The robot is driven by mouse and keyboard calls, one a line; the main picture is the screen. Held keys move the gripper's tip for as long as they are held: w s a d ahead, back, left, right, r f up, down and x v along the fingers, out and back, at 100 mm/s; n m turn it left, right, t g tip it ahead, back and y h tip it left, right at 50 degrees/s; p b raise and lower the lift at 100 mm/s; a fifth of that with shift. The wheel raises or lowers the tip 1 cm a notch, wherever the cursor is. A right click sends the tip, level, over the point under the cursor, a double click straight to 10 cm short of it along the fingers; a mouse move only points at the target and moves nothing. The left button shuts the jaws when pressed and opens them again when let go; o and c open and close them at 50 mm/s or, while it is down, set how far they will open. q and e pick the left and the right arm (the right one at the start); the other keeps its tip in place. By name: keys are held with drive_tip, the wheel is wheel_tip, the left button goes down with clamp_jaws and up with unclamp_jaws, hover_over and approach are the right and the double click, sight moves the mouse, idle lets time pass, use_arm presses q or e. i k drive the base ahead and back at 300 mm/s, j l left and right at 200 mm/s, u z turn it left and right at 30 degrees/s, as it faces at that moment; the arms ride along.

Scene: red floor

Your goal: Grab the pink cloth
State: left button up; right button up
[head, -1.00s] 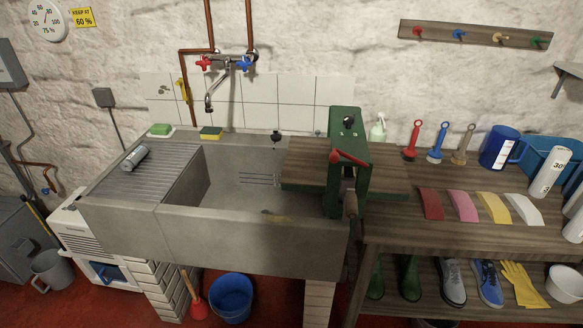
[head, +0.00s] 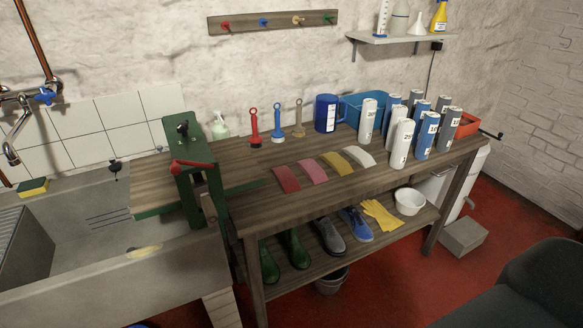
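The pink cloth (head: 313,171) lies on the wooden table top, slightly arched, in a row of similar cloths. The red cloth (head: 286,179) is just to its left and the yellow cloth (head: 337,163) just to its right. A white cloth (head: 358,156) is at the right end of the row. Neither of my grippers shows in the head view.
The wooden table (head: 300,203) has brushes standing behind the cloths. A blue jug (head: 326,113) and several bottles crowd its right part. A green clamp-like device (head: 192,180) stands at its left, by the stone sink (head: 80,236). Red floor is open in front.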

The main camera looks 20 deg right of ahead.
sight(315, 173)
drive_tip(key=l, duration=0.4)
drive_tip(key=i+l+z, duration=0.1)
drive_tip(key=l, duration=0.35)
drive_tip(key=i+l, duration=0.1)
drive_tip(key=l, duration=0.3)
drive_tip(key=i+l+z, duration=0.1)
drive_tip(key=l, duration=0.35)
drive_tip(key=i+l, duration=0.1)
drive_tip(key=l, duration=0.3)
drive_tip(key=i+l+z, duration=0.1)
drive_tip(key=l, duration=0.3)
drive_tip(key=i+l, duration=0.1)
drive_tip(key=l, duration=0.3)
